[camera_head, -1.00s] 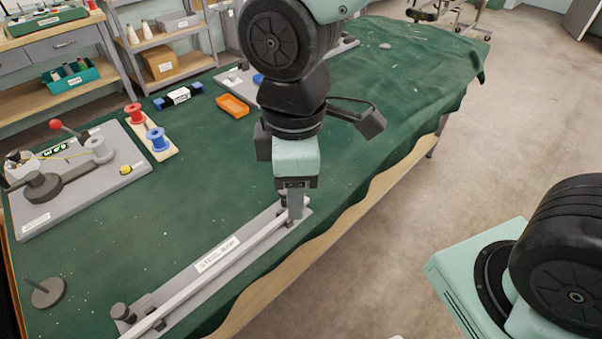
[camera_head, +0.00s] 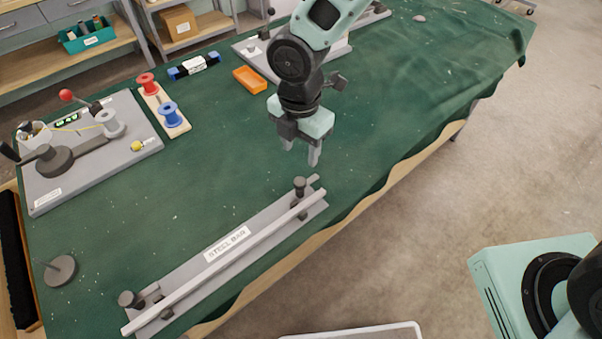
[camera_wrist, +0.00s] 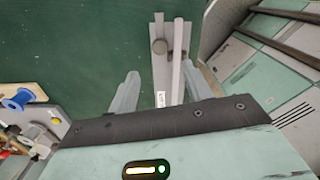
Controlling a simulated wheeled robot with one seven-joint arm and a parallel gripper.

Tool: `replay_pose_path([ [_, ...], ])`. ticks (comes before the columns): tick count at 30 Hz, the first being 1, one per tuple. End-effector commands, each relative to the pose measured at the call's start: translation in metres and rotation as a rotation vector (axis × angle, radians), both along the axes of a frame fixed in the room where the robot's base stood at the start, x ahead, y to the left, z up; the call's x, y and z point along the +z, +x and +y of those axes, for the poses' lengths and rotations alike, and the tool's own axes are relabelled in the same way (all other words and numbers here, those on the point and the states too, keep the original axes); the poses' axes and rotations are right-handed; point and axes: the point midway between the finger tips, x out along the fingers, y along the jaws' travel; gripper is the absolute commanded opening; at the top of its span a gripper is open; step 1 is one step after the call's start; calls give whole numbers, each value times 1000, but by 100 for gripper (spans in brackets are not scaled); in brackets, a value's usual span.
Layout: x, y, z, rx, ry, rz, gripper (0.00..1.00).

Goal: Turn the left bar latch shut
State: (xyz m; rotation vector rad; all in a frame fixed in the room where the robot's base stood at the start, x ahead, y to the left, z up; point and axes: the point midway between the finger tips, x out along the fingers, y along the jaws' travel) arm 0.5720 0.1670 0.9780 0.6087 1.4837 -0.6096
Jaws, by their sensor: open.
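The steel bar (camera_head: 255,249) lies in a grey labelled holder (camera_head: 198,269) near the front edge of the green table. The left bar latch (camera_head: 130,300) is a dark round knob at the bar's near-left end. The right latch (camera_head: 299,187) is a similar knob at the far end; a latch knob also shows in the wrist view (camera_wrist: 159,47). My gripper (camera_head: 300,158) is above the table beyond the right latch, fingers pointing down, open and empty. In the wrist view its two fingers (camera_wrist: 160,92) stand apart, with the holder seen between them.
A grey board (camera_head: 85,165) with a red-knobbed lever stands at left. Red and blue spools (camera_head: 170,116), an orange tray (camera_head: 250,80) and a dark disc with a peg (camera_head: 60,270) stand on the table. The cloth's middle is clear.

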Motion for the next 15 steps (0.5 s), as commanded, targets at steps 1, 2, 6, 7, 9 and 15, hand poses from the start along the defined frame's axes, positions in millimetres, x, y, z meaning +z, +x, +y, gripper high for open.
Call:
replay_pose_path([
  [1,-12,-2,0,2,-3,4,49],
  [2,-18,-2,0,3,-3,4,49],
  [6,-47,-2,0,1,-3,4,49],
  [7,-52,-2,0,1,-4,4,49],
  [9,-65,-1,0,2,-2,2,49],
  [15,-91,-1,0,-1,-1,1,49],
])
